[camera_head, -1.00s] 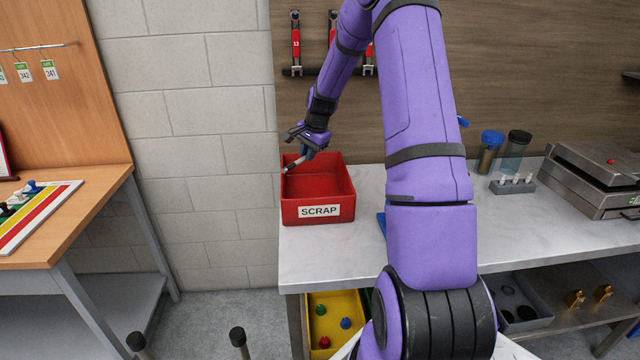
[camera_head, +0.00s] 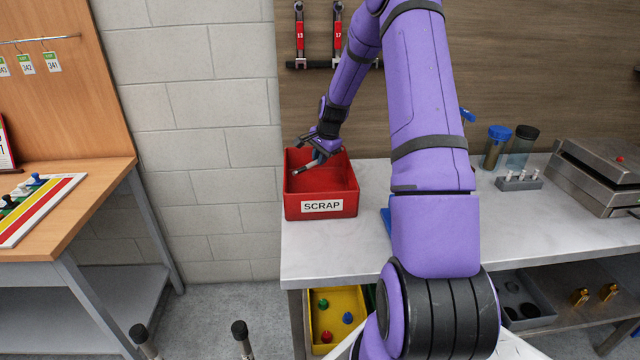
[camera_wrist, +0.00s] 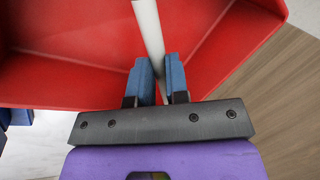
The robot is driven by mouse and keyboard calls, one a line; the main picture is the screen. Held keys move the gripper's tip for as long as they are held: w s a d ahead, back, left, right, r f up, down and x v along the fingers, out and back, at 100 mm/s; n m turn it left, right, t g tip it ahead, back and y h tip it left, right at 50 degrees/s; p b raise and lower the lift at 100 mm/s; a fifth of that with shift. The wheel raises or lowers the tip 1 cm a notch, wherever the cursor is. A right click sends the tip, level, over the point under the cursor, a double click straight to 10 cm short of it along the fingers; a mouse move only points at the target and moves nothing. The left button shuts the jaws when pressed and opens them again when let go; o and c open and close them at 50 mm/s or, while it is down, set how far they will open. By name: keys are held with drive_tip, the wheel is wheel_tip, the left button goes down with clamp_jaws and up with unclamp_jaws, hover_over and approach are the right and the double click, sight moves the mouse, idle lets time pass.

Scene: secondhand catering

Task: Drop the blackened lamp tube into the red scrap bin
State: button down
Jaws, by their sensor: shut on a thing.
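The red scrap bin (camera_head: 321,207), with a white SCRAP label, stands on the left end of the pale worktop. My gripper (camera_head: 321,156) is over the bin's opening. In the wrist view my gripper (camera_wrist: 153,82) has its blue fingers shut on a pale white tube (camera_wrist: 150,32), the lamp tube, which points out over the red bin (camera_wrist: 225,45). The tube also shows in the head view (camera_head: 303,168), its dark end inside the bin's outline. No blackening shows on the part seen in the wrist view. Whether the tube touches the bin cannot be told.
A grey holder (camera_head: 517,183) with small white pieces, lidded jars (camera_head: 495,150) and a metal appliance (camera_head: 600,180) stand on the worktop to the right. Wrenches (camera_head: 338,40) hang on the wall behind. A yellow tray (camera_head: 337,301) sits below.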

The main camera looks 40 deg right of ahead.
drive_tip(key=c, duration=1)
unclamp_jaws()
drive_tip(key=shift+c, duration=0.2)
drive_tip(key=v, duration=1)
drive_tip(key=shift+r, duration=0.3)
drive_tip(key=shift+s, duration=0.1)
